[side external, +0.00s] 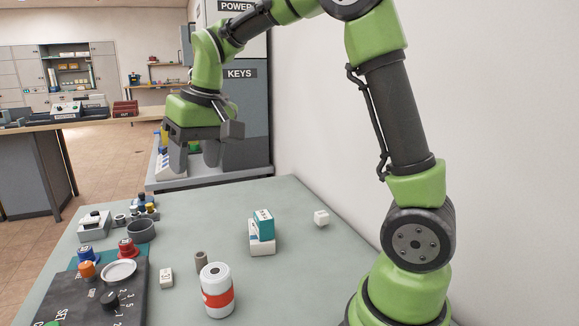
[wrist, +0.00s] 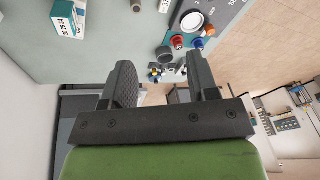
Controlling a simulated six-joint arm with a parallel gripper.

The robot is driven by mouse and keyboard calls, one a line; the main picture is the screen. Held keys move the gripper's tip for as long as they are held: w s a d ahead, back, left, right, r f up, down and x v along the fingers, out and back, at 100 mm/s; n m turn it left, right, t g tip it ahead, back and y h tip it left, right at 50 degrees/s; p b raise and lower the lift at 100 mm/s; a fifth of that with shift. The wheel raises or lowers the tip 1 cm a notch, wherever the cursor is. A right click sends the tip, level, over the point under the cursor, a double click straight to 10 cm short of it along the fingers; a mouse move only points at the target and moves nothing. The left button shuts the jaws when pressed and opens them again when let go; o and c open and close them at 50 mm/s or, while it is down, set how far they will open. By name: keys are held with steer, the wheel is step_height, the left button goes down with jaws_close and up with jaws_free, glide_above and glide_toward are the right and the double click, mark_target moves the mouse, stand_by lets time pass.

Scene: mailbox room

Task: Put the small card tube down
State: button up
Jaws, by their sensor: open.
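The small card tube (side external: 200,260), a short grey-brown cylinder, stands upright on the grey-green table, between a white numbered block and a white canister with a red band. It also shows at the top edge of the wrist view (wrist: 137,6), partly cut off. My gripper (side external: 195,160) is raised well above the table's far end, far from the tube. In the wrist view its two fingers (wrist: 159,64) are spread apart with nothing between them.
The white canister (side external: 217,292) stands close in front of the tube, and the numbered block (side external: 166,278) is left of it. A teal box (side external: 263,224) rests on a white box (side external: 262,246). A control panel (side external: 115,300) fills the near left. The table's far middle is clear.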

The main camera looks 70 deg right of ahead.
steer(key=s+a+r+t, duration=0.1)
steer(key=s+a+t, duration=0.1)
steer(key=s, duration=0.7)
steer(key=s+a+r+t+y, duration=0.1)
steer(key=s+a+t, duration=0.1)
steer(key=s, duration=0.7)
steer(key=shift+s+a+r, duration=0.4)
steer(key=shift+a, duration=0.25)
